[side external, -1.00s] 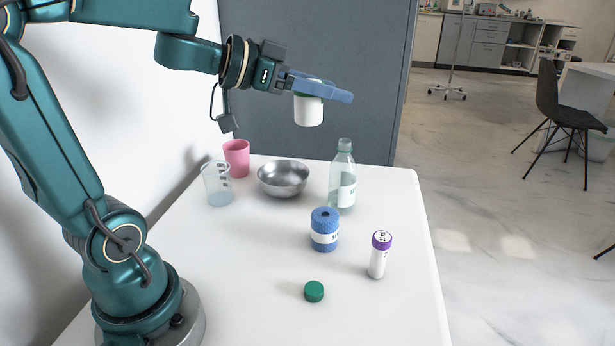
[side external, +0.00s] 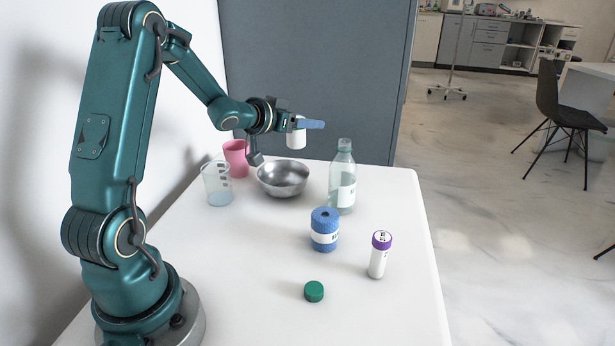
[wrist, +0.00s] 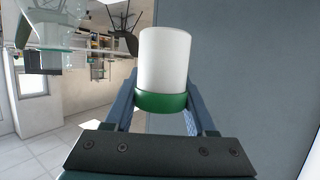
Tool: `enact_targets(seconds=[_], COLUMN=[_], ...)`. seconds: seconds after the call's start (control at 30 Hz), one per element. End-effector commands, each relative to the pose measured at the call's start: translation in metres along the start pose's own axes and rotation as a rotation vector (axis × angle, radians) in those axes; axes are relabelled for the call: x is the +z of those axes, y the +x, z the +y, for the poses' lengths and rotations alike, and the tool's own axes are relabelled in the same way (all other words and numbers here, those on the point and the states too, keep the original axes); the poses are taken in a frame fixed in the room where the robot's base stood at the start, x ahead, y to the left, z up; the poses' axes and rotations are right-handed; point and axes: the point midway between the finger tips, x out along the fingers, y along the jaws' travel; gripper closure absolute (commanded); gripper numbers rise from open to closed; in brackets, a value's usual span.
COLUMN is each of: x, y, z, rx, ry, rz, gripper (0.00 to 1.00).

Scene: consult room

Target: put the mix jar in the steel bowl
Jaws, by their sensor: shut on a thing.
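The mix jar (side external: 296,139), white with a green lid, is held by my gripper (side external: 311,124) above the table. In the wrist view the jar (wrist: 164,60) sits between the two blue fingers, which are shut at its green lid. In the side view it hangs roughly upright, lid end up, with the fingers hiding most of the lid. The steel bowl (side external: 283,192) stands on the table below the jar, apart from it. The part of the bowl's inside that shows is empty.
A clear bottle (side external: 342,180) stands close to the bowl's right. A pink cup (side external: 236,157) and a clear beaker (side external: 217,186) stand to its left. Nearer are a blue roll (side external: 325,231), a purple-capped tube (side external: 378,258) and a green cap (side external: 314,291). The table front is clear.

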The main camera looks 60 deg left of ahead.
Motion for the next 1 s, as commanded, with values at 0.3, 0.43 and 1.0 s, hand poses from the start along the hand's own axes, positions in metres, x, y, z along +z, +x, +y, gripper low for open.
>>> enact_targets(seconds=[0.3,0.43,1.0], x=[0.037,0.045,0.077], y=[0.014,0.017,0.029], z=[-0.004,-0.004,-0.004], rx=[-0.012,-0.011,-0.012], ry=[-0.007,-0.007,-0.004], rz=[-0.003,-0.002,0.002], gripper=[0.99,0.99,0.99])
